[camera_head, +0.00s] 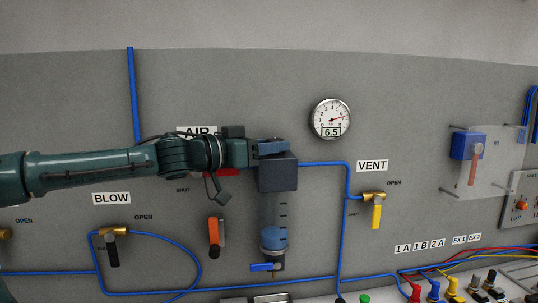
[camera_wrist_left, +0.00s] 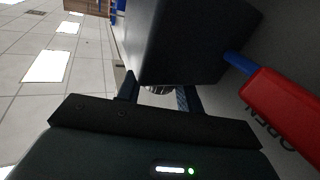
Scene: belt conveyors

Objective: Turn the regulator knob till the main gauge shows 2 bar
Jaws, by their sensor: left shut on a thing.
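The main gauge (camera_head: 330,118) is a round white dial on the grey wall panel; its digital readout shows 6.5. The regulator is a dark block (camera_head: 278,176) with a clear bowl under it. My left gripper (camera_head: 270,147) reaches in from the left at the top of this block. In the left wrist view its two fingers are shut on the regulator knob (camera_wrist_left: 158,90), a small ridged piece beside the dark block (camera_wrist_left: 190,40). The knob is mostly hidden by the fingers and is not clear in the head view. My right gripper is not in view.
A red part (camera_wrist_left: 285,110) on the blue pipe lies close to the block. A yellow-handled VENT valve (camera_head: 376,212) is to the right. Blue tubing runs across the panel.

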